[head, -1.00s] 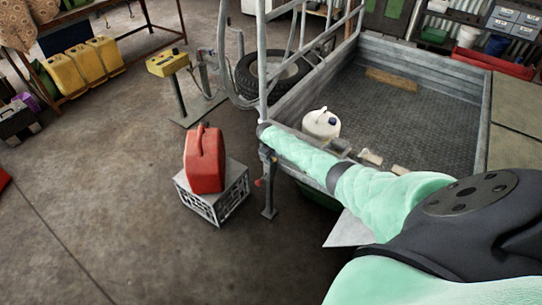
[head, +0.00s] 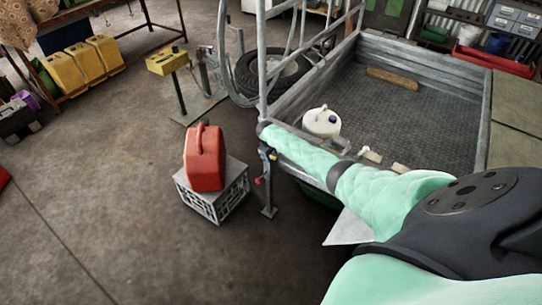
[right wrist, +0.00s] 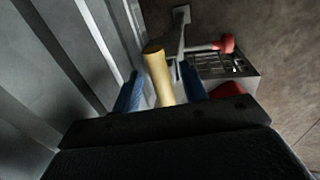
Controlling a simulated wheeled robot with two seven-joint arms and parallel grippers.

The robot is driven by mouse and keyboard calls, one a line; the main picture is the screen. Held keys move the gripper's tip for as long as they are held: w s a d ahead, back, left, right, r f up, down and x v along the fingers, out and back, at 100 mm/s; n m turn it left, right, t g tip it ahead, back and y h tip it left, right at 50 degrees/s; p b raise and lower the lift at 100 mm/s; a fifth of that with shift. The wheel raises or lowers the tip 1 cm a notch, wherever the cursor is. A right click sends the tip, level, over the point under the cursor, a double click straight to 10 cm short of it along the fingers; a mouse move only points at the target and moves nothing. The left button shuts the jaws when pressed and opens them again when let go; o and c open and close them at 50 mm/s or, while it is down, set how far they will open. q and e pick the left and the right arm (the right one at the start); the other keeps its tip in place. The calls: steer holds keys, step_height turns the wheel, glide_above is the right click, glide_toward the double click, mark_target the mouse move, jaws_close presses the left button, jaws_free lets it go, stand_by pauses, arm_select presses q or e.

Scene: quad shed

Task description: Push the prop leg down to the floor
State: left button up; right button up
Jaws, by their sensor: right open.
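The prop leg (head: 267,189) stands upright at the trailer's near corner, with a flat foot at its lower end. I cannot tell whether the foot touches the floor. It also shows in the right wrist view (right wrist: 181,34), running away to its foot plate. A red-knobbed lever (right wrist: 227,44) sticks out from the leg. My right gripper (right wrist: 161,88) is open, its blue fingers on either side of a yellow handle (right wrist: 157,70) at the leg's top. Contact with the handle is unclear. In the head view my arm mostly hides this gripper. My left gripper is out of view.
A grey crate (head: 214,207) with a red jerry can (head: 204,160) on it stands just left of the leg. The trailer bed (head: 415,115) holds a white container (head: 321,122). A yellow-topped stand (head: 167,62) is farther back.

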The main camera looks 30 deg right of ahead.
steer(key=shift+r, duration=0.4)
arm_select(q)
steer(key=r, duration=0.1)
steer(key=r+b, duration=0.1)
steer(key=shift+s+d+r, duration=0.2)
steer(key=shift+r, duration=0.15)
arm_select(e)
step_height(320, 180, up, 6)
steer(key=a, duration=0.1)
steer(key=shift+s+a+r, duration=0.15)
steer(key=shift+s, duration=0.1)
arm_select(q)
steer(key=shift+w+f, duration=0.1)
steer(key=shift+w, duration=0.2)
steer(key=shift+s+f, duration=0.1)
